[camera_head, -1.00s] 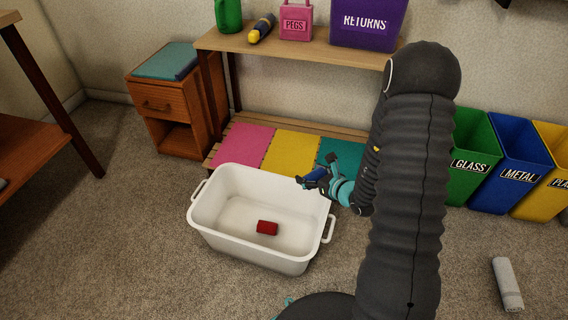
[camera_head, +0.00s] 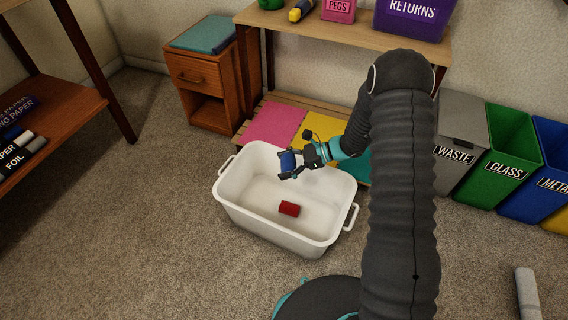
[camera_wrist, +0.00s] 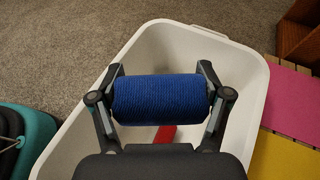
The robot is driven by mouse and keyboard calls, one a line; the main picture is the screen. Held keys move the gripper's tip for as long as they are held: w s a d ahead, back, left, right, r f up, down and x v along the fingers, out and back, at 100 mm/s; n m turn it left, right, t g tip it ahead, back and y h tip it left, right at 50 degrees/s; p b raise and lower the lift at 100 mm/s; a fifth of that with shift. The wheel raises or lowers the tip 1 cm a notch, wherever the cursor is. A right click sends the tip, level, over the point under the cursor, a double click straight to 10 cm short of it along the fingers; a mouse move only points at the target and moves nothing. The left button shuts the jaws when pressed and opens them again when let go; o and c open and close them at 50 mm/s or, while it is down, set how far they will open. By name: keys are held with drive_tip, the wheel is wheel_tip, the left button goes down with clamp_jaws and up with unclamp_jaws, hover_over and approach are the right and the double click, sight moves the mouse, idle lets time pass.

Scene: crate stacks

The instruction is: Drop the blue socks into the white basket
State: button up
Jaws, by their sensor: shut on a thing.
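The blue socks (camera_head: 288,160) are a rolled blue bundle held between the fingers of my gripper (camera_head: 291,165). In the wrist view the blue socks (camera_wrist: 160,98) lie crosswise between both fingertips, and my gripper (camera_wrist: 160,95) is shut on them. The white basket (camera_head: 232,205) stands on the carpet, and its rim also shows in the wrist view (camera_wrist: 250,75). The socks are over the basket's opening, above its floor. A red roll (camera_head: 289,208) lies inside the basket; in the wrist view it is partly hidden behind the socks.
A wooden bench holds a purple bin (camera_head: 415,18) and a pink pegs box (camera_head: 339,10). Colored mats (camera_head: 275,122) lie on its low shelf behind the basket. Labelled bins (camera_head: 508,150) stand at right. A grey roll (camera_head: 527,292) lies on the carpet. A shelf (camera_head: 75,110) stands at left.

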drive_tip(key=shift+f+b, duration=1.65)
drive_tip(key=shift+f, duration=1.2)
drive_tip(key=o, duration=0.9)
drive_tip(key=shift+d, duration=0.1)
drive_tip(key=v, duration=1.1)
drive_tip(key=shift+d+r, duration=0.15)
drive_tip(key=shift+d, duration=0.2)
